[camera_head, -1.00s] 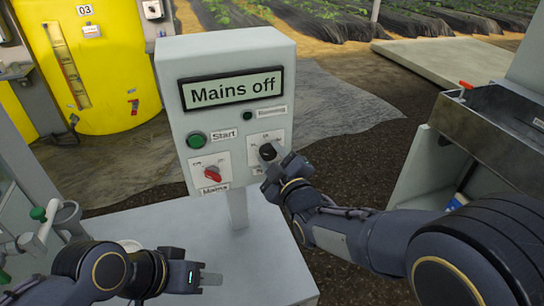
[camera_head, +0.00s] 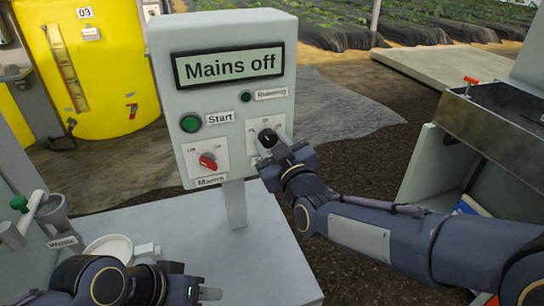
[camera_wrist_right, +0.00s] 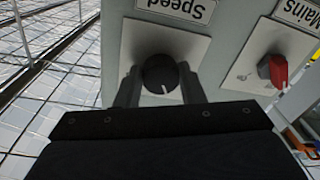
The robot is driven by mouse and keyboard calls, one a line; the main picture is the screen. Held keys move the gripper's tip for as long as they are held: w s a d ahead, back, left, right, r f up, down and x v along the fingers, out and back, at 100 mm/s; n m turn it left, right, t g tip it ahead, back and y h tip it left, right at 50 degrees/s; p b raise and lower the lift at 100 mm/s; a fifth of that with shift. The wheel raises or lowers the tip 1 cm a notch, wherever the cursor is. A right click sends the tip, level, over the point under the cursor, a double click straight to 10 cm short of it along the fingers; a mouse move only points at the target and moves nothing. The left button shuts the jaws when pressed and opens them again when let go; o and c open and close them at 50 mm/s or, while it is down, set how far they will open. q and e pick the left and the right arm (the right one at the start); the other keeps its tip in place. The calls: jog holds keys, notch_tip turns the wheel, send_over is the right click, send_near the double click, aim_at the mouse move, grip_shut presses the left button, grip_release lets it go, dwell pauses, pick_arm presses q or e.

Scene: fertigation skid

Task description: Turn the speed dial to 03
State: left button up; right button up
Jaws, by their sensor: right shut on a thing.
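The control box (camera_head: 222,95) stands on a post, its display reading "Mains off". The black speed dial (camera_head: 267,138) is at its lower right on a white plate, partly covered by my right gripper (camera_head: 270,148). In the right wrist view the dial (camera_wrist_right: 160,74) sits between the two fingers of my right gripper (camera_wrist_right: 160,86), which is shut on it. A white pointer mark shows on the dial's edge. The plate's markings are mostly hidden or too small to read. My left gripper (camera_head: 205,293) is low at the left over the grey table; its finger opening is unclear.
The red mains switch (camera_head: 208,161) is left of the dial, with the green start button (camera_head: 190,123) above it. A white bowl (camera_head: 108,250) and a waste cup (camera_head: 54,214) stand at the left. A metal sink (camera_head: 490,125) is at the right.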

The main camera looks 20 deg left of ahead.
jog(key=m+b, duration=0.3)
jog(key=m, duration=0.1)
jog(key=shift+f, duration=0.25)
jog(key=m+t+b, duration=0.1)
jog(key=m+b, duration=0.2)
jog(key=m, duration=0.1)
jog(key=shift+m+h, duration=0.3)
jog(key=shift+m, duration=0.1)
jog(key=m+b, duration=0.1)
jog(key=m, duration=0.2)
jog(key=m+b, duration=0.1)
jog(key=m, duration=0.1)
jog(key=shift+s+a+r+m, duration=0.1)
jog(key=shift+a+m, duration=0.05)
jog(key=shift+m, duration=0.25)
jog(key=shift+r+m+t+h+b, duration=0.1)
jog(key=shift+m+t+h+b, duration=0.2)
jog(key=shift+m, duration=0.85)
jog(key=shift+m+h+b, duration=0.1)
jog(key=shift+m+b, duration=0.25)
jog(key=shift+m, duration=0.8)
jog(key=o, duration=1)
